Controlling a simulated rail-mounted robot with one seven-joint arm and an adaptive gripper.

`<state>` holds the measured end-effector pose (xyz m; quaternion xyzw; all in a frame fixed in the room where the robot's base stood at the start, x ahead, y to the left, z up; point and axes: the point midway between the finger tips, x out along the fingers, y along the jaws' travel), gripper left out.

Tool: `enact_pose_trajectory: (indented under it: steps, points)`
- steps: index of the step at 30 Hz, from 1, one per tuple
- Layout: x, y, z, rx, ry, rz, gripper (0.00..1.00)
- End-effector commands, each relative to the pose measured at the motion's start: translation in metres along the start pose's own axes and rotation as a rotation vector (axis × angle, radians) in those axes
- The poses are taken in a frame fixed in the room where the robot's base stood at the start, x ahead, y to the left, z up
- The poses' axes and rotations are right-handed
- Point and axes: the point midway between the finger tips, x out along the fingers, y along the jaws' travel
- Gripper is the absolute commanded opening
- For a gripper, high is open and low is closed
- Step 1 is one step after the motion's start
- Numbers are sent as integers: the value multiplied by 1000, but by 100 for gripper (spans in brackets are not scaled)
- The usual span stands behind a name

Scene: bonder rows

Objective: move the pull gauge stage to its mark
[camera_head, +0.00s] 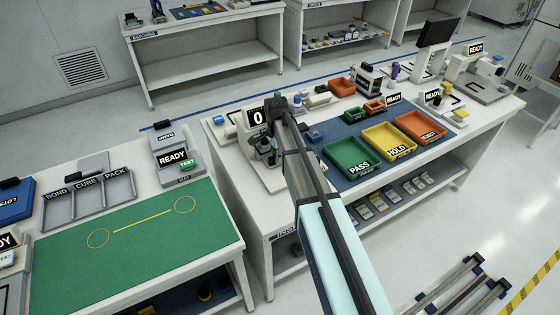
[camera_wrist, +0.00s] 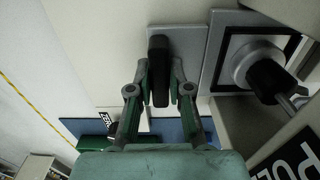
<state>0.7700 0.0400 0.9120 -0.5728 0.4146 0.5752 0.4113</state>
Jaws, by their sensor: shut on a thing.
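In the wrist view my gripper (camera_wrist: 160,72) is shut on an upright black handle (camera_wrist: 158,48), one finger on each side. The handle stands on a flat grey plate (camera_wrist: 191,42), which looks like the pull gauge stage. Right of the plate is a black square outline (camera_wrist: 292,45) with a round grey part and a black knob (camera_wrist: 270,78) over it. I cannot tell whether plate and outline touch. A black label starting "PUL" (camera_wrist: 295,160) is at the lower right. In the head view the gauge's "0" display (camera_head: 257,117) shows; my arm partly hides the stage.
On the same bench, a blue mat (camera_head: 345,172) carries green PASS (camera_head: 345,172), yellow HOLD (camera_head: 408,157) and orange REJECT (camera_head: 445,137) trays. Small blue parts lie near the gauge. A bench with a green mat (camera_head: 140,255) stands to the left, past a gap.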

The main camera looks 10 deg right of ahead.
Motion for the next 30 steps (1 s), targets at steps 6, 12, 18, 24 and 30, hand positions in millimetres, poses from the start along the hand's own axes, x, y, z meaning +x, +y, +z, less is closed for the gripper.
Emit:
enact_pose_trajectory:
  steps: [6, 12, 18, 24, 30]
  points:
    - [-1, -6, 0, 0, 0, -13, 44]
    - [-1, -4, 0, 0, 0, -10, 44]
    - [-7, -4, 0, 0, 1, -10, 44]
    - [-35, -4, 0, 0, 1, -12, 44]
    - [-74, -4, 0, 0, 1, -12, 44]
